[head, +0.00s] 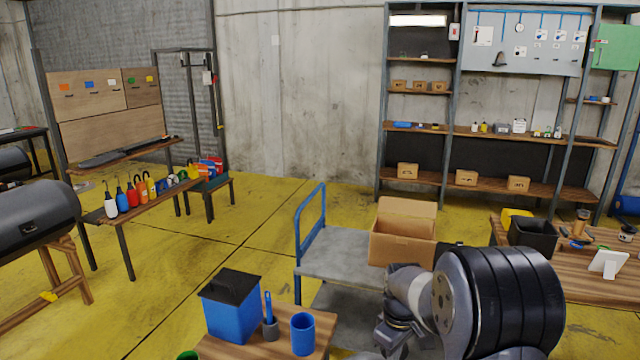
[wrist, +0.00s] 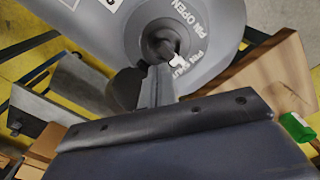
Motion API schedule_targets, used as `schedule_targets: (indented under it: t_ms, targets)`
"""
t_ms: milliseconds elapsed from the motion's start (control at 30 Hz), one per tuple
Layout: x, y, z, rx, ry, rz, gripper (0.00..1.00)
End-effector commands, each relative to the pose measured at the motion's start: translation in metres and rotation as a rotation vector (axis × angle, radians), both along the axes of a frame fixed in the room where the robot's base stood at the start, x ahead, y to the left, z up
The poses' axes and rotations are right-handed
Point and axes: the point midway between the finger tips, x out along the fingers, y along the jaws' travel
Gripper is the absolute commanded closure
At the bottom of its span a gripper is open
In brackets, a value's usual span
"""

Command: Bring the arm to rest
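My arm (head: 410,305) shows at the lower right of the head view, folded close in front of the trolley. My gripper does not show clearly there. In the wrist view, a dark bolted plate fills the lower part, and a narrow grey metal part of my gripper (wrist: 158,86) reaches up from it. I cannot tell whether its fingers are apart or together, and I see nothing clearly held. Behind it is a grey rounded tube (wrist: 225,30) with a round valve and "PIN OPEN" lettering. I cannot tell if they touch.
A trolley (head: 335,250) carries an open cardboard box (head: 402,248) right by my arm. A small table (head: 245,348) with a blue bin (head: 231,312) and a blue cup (head: 303,334) stands in front. A workbench (head: 590,280) is at right. Yellow floor is free at left centre.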

Motion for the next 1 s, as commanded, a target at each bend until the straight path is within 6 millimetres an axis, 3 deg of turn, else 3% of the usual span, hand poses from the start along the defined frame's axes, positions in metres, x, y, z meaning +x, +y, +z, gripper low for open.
schedule_targets:
  t_ms: [233,467,867,1000]
  targets:
    - [-0.018,0.006,0.020,0.000,-0.003,0.001,1.00]
    - [-0.050,0.017,0.048,0.000,-0.003,0.002,1.00]
    - [0.004,-0.002,-0.008,0.000,0.001,-0.001,1.00]
    - [-0.008,0.003,-0.021,0.000,-0.001,0.001,1.00]
